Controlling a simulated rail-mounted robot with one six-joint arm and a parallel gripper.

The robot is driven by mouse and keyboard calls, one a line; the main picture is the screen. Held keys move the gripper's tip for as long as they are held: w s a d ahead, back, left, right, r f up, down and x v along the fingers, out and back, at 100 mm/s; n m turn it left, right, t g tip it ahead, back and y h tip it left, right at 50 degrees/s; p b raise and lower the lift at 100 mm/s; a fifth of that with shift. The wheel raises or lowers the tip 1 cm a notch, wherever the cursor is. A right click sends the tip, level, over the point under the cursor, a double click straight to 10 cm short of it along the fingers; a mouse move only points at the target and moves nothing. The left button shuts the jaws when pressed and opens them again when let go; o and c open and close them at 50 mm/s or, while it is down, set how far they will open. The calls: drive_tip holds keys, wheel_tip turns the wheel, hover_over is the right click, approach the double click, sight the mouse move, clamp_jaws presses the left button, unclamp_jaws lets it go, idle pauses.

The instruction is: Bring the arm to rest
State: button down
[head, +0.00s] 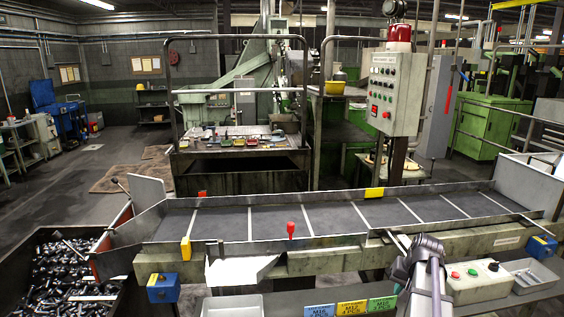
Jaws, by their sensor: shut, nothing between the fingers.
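My arm (428,262) rises into the lower right of the head view, in front of the conveyor trough. My gripper (400,268) is at the left side of this dark grey arm end, small and partly hidden by it. It is shut and empty, close to the trough's front frame. I cannot tell whether it touches anything.
The flat trough (325,217) with white divider lines runs across the front. A bin of bolts (70,275) stands at the lower left. A button box (478,281) and a grey tray (530,275) are right of my arm. Coloured label cards (350,308) lie left of it.

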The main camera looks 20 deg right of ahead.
drive_tip(key=s+a+n+g, duration=0.1)
drive_tip(key=a+n, duration=0.3)
drive_tip(key=a, duration=1.4)
drive_tip(key=s+a+n+g+h, duration=0.1)
drive_tip(key=s+a+n, duration=0.2)
drive_tip(key=a, duration=1.6)
drive_tip(key=shift+s+f+n+g, duration=0.2)
drive_tip(key=shift+f+n+g, duration=0.1)
drive_tip(key=shift+n+g, duration=0.15)
